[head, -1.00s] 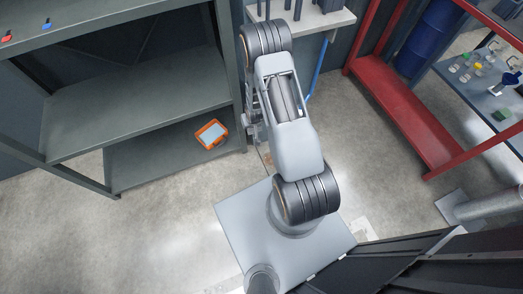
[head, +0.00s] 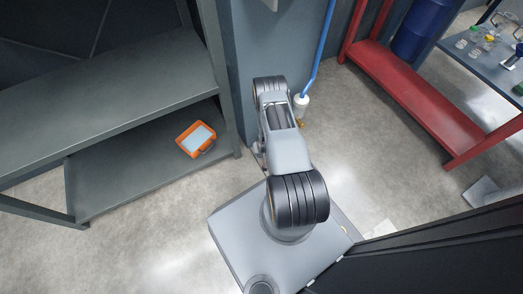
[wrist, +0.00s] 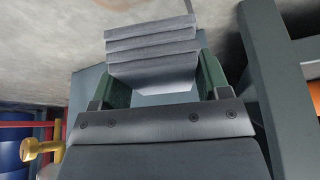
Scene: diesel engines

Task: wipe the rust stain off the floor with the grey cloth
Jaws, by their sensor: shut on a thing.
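The grey cloth (wrist: 150,45) shows in the wrist view as a folded, layered stack. My gripper (wrist: 160,82) is shut on it, with a green finger on each side. In the head view my arm hides the gripper and the cloth. I cannot make out the rust stain on the floor in either view.
A grey shelf unit (head: 120,92) stands at left, with an orange device (head: 196,138) on its lower shelf. A blue pipe (head: 318,50) ends in a white fitting (head: 301,103) beyond my arm. A red rack (head: 415,95) stands at right. Floor between is open.

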